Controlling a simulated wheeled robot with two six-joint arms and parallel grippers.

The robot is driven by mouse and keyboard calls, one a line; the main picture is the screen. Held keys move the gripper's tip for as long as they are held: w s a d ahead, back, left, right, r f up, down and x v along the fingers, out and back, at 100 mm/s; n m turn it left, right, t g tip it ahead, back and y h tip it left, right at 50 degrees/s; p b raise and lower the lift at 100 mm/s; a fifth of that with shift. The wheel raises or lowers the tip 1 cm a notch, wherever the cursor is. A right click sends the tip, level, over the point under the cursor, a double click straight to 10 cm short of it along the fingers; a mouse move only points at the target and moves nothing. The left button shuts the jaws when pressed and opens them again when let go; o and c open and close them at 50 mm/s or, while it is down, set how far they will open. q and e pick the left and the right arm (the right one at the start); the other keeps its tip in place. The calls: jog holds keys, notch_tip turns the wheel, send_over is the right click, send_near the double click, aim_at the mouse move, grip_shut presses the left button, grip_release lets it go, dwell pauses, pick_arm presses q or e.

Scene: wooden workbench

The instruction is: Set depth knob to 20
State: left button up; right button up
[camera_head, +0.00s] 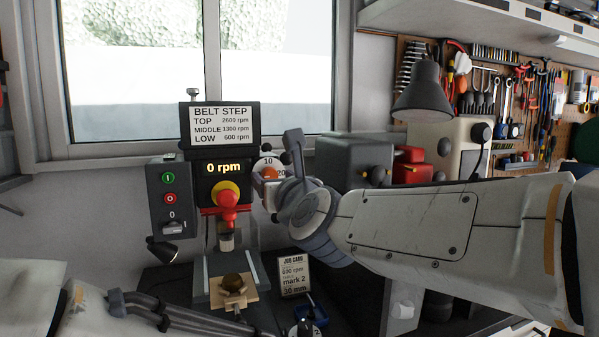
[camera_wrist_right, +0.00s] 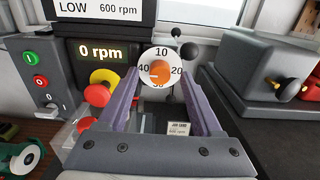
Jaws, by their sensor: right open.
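The depth knob (camera_wrist_right: 159,70) is an orange knob on a round white dial marked 10, 20, 30 and 40. A small pale mark shows on the knob's lower left, on the 40 side. In the head view the dial (camera_head: 265,162) is partly hidden by my right gripper (camera_head: 280,168). In the wrist view my right gripper (camera_wrist_right: 161,76) is open and empty, with one finger on each side of the dial in the picture. I cannot tell whether the fingertips touch it. My left arm (camera_head: 110,312) shows at the lower left; its jaw state is unclear.
The drill press display (camera_head: 222,168) reads 0 rpm, beside a red and yellow stop button (camera_head: 227,197). A switch box (camera_head: 170,195) stands left. A job card (camera_head: 293,277) stands below. A grey machine (camera_head: 352,160) stands right of the dial.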

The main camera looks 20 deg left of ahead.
jog(key=shift+x, duration=1)
jog(key=shift+c, duration=0.4)
grip_shut()
